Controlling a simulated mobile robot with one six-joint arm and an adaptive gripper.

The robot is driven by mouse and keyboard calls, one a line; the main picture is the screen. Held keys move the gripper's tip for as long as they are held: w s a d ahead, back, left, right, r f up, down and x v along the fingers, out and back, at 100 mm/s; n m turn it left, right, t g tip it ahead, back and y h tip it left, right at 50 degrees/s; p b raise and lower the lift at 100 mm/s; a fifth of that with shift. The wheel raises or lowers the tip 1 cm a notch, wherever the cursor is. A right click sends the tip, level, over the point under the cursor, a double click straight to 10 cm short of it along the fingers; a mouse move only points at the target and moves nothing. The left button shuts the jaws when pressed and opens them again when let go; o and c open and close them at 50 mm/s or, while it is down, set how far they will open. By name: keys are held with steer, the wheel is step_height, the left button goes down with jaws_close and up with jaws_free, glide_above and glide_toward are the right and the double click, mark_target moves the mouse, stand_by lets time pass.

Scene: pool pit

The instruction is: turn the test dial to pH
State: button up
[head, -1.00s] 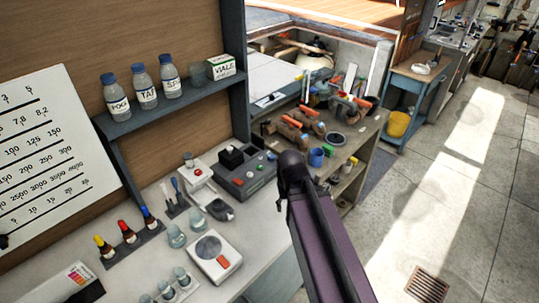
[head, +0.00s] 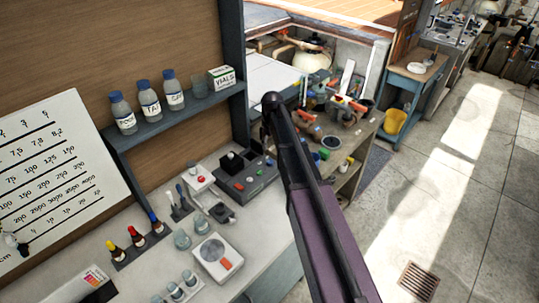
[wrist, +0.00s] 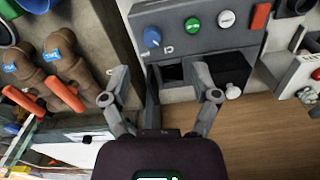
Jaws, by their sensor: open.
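The test device is a grey box (head: 236,188) on the bench, partly beside my arm in the head view. In the wrist view its sloped grey panel (wrist: 205,42) fills the top middle. The blue dial (wrist: 152,37) is at the panel's left end, with a pale mark below it too small to read surely. A green button (wrist: 193,25), a white button (wrist: 226,18) and a red switch (wrist: 260,15) follow to its right. My gripper (wrist: 160,78) is open and empty in the wrist view, its fingers apart below the dial in the picture. The head view does not show it.
Brown pipe fittings with orange handles (wrist: 65,92) lie left of the device. A small meter (wrist: 306,75) stands to its right. In the head view, a scale (head: 217,258), dropper bottles (head: 136,237) and shelf bottles (head: 149,102) stand left. The floor at right is clear.

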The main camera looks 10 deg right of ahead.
mark_target(270, 161)
steer(key=w, duration=0.1)
steer(key=w+r, duration=0.1)
steer(key=w, duration=0.1)
steer(key=shift+w+r+n+p, duration=0.1)
steer(key=shift+w+n+p, duration=0.2)
steer(key=shift+n, duration=0.1)
step_height(270, 161, down, 14)
steer(key=b, duration=1.3)
steer(key=shift+b, duration=0.4)
steer(key=shift+r, duration=0.1)
jaws_close()
